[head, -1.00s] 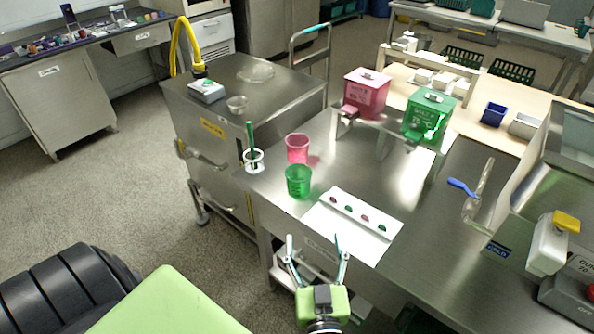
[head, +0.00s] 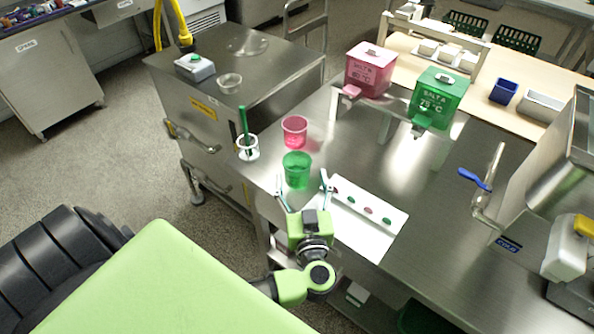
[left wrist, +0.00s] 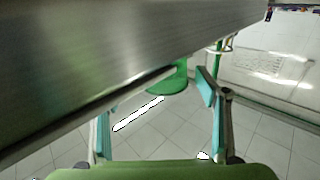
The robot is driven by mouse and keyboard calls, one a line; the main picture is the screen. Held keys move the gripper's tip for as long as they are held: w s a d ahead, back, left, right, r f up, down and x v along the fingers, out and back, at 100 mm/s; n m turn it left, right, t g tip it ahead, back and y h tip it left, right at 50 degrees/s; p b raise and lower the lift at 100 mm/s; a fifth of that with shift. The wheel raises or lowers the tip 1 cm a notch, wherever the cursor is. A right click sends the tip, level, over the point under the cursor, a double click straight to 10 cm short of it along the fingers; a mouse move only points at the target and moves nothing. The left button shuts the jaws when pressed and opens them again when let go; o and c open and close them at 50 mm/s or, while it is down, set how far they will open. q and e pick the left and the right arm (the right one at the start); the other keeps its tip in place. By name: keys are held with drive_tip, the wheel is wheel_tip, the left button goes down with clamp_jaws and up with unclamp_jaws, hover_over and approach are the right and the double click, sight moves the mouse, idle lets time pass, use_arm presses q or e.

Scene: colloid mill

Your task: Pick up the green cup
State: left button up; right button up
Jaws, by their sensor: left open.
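The green cup (head: 297,171) stands upright on the metal table near its front left edge in the head view. My left gripper (head: 302,185) is open, fingers spread, with its tips just in front of the cup and to either side of its lower part in the picture. I cannot tell whether the tips touch it. In the left wrist view the green cup (left wrist: 172,80) shows partly between the two fingers, with the metal table (left wrist: 110,50) hiding some of it. My right gripper is not in view.
A pink cup (head: 294,131) stands just behind the green one. A white holder with a green stick (head: 248,147) is to its left. A white strip with colored dots (head: 366,208) lies to the right. Pink (head: 369,72) and green (head: 439,96) salt boxes stand farther back.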

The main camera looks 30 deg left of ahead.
sight(295, 158)
use_arm(q)
drive_tip(key=w+a, duration=0.2)
drive_tip(key=a, duration=0.1)
drive_tip(key=shift+w+r, duration=0.25)
drive_tip(key=shift+r, duration=0.1)
drive_tip(key=shift+w+a+f, duration=0.15)
drive_tip(key=shift+w+a, duration=0.2)
drive_tip(key=shift+d, duration=0.1)
drive_tip(key=c, duration=1.2)
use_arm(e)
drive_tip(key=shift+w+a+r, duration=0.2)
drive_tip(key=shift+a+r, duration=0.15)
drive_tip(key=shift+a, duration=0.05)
use_arm(q)
drive_tip(key=shift+r+p, duration=0.2)
drive_tip(key=shift+p, duration=0.1)
